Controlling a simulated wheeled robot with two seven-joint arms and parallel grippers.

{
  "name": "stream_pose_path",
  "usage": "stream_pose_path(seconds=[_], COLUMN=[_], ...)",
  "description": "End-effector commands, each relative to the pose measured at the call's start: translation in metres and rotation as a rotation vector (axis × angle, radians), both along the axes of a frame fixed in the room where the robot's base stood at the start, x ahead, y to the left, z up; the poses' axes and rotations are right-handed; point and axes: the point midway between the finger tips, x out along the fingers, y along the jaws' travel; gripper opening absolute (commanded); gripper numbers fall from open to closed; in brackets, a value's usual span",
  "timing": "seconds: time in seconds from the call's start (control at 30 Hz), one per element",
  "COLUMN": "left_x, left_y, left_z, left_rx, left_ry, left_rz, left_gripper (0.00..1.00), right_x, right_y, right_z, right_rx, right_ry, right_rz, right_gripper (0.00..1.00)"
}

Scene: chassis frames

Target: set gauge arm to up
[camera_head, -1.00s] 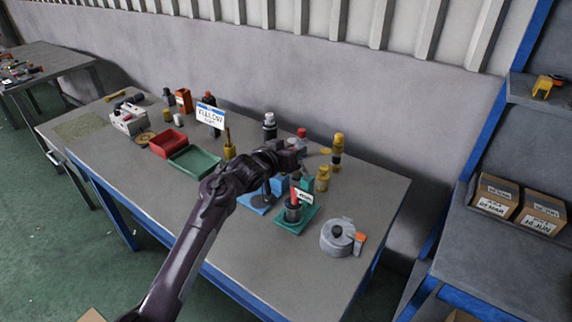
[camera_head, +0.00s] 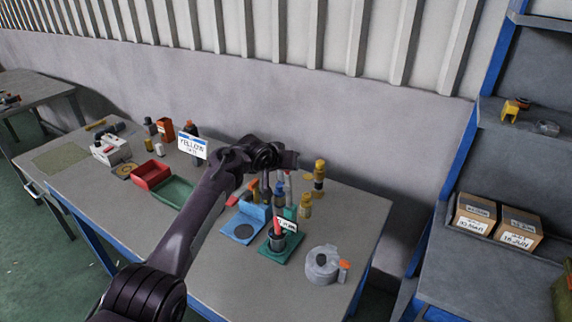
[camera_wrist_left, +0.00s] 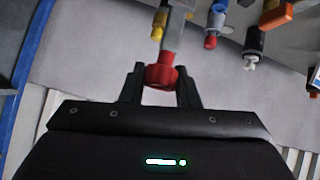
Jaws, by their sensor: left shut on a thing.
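My left gripper (camera_head: 292,160) is raised above the back middle of the workbench, over the blue base plate (camera_head: 243,228) and teal plate. In the left wrist view, my left gripper (camera_wrist_left: 160,88) is shut on a red knob (camera_wrist_left: 160,74). A grey bar (camera_wrist_left: 173,38) runs on from the knob, away from the wrist; it looks like the gauge arm. In the head view the knob is hidden by the gripper, so I cannot tell the bar's angle there. My right gripper is not in view.
A teal plate (camera_head: 268,253) carries a dark cup with a red piece and a small label. A round grey part (camera_head: 322,266) sits at the right. Bottles stand behind, including a yellow one (camera_head: 319,172). Red tray (camera_head: 151,174) and green tray (camera_head: 173,191) lie left.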

Motion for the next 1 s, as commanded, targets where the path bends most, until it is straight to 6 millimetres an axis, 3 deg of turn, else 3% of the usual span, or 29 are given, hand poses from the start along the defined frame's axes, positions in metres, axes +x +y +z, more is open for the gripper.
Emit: stream_pose_path(seconds=[0.03,0.37,0.4,0.5,1.0], left_x=[-0.003,-0.004,-0.004,-0.004,-0.008], left_y=[-0.003,-0.002,-0.002,-0.002,0.003], left_z=[-0.007,-0.01,-0.01,-0.008,0.001], left_rx=[0.006,0.008,0.008,0.007,0.0], left_ry=[0.014,0.019,0.019,0.017,0.009], left_rz=[-0.007,-0.008,-0.008,-0.007,-0.004], left_gripper=[0.0,0.0,0.34,0.47,0.48], right_x=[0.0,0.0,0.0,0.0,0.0], right_y=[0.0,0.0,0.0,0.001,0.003], right_z=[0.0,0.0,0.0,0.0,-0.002], right_rx=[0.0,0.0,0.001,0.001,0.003], right_ry=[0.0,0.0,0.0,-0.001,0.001], right_rz=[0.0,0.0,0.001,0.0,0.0], right_gripper=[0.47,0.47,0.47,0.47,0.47])
